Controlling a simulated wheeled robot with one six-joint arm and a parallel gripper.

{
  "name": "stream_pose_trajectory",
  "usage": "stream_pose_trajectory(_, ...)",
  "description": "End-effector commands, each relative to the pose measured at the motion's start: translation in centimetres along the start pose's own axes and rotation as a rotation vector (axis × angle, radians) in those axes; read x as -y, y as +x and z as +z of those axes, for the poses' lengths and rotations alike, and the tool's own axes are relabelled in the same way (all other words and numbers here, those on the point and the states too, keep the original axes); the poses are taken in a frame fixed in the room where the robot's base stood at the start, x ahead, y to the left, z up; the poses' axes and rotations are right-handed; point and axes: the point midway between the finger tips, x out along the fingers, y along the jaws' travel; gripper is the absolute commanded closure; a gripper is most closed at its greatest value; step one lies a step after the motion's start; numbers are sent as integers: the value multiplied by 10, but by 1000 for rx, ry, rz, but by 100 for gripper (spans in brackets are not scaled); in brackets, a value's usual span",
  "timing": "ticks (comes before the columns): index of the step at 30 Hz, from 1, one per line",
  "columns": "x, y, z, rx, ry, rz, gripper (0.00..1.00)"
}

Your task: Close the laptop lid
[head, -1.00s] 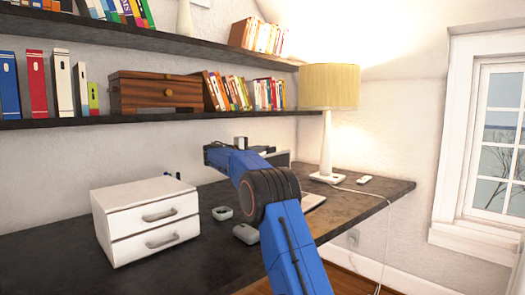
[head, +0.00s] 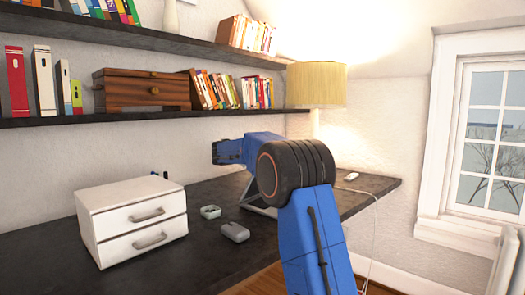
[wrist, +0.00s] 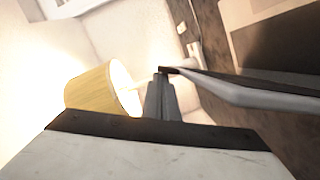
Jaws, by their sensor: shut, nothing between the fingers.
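The laptop (head: 262,210) stands on the dark desk in the head view, mostly hidden behind my arm. A thin grey slanted edge and a strip of its front show, and the lid looks raised. In the wrist view the laptop lid (wrist: 265,98) reaches in from the right as a dark panel with a pale silver edge. My gripper (wrist: 162,76) is shut and empty. Its fingertips are close to the lid's near corner; I cannot tell whether they touch.
A white two-drawer box (head: 135,216), a small open case (head: 210,212) and a grey mouse-like object (head: 235,232) are left of the laptop. A yellow-shaded lamp (head: 316,86) stands behind; its shade also shows in the wrist view (wrist: 104,90). Shelves (head: 150,117) hang above.

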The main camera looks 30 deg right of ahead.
Motion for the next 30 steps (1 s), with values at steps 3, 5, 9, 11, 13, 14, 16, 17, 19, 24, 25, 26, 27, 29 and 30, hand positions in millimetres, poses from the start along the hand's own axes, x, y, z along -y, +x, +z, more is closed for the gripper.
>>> stream_pose_trajectory(3, -4, 7, 28, 2, 106, -27, 100)
stream_pose_trajectory(5, -3, 10, 41, 2, 160, -41, 100)
stream_pose_trajectory(9, 1, 18, 71, 2, 288, -73, 100)
stream_pose_trajectory(11, 4, 21, 84, 3, 344, -86, 100)
stream_pose_trajectory(13, 8, 25, 99, 2, 408, -103, 100)
stream_pose_trajectory(14, 10, 26, 105, 2, 434, -110, 100)
stream_pose_trajectory(16, 15, 30, 118, 2, 497, -125, 100)
stream_pose_trajectory(17, 18, 31, 124, 2, 523, -132, 100)
stream_pose_trajectory(19, 25, 34, 137, 2, 581, -147, 100)
stream_pose_trajectory(24, 41, 40, 161, 1, 653, -165, 100)
stream_pose_trajectory(25, 44, 41, 164, 1, 653, -165, 100)
stream_pose_trajectory(26, 47, 42, 168, 2, 653, -165, 100)
stream_pose_trajectory(27, 50, 43, 172, 1, 652, -165, 100)
stream_pose_trajectory(29, 55, 45, 178, 1, 652, -164, 100)
stream_pose_trajectory(30, 58, 46, 181, 1, 652, -164, 100)
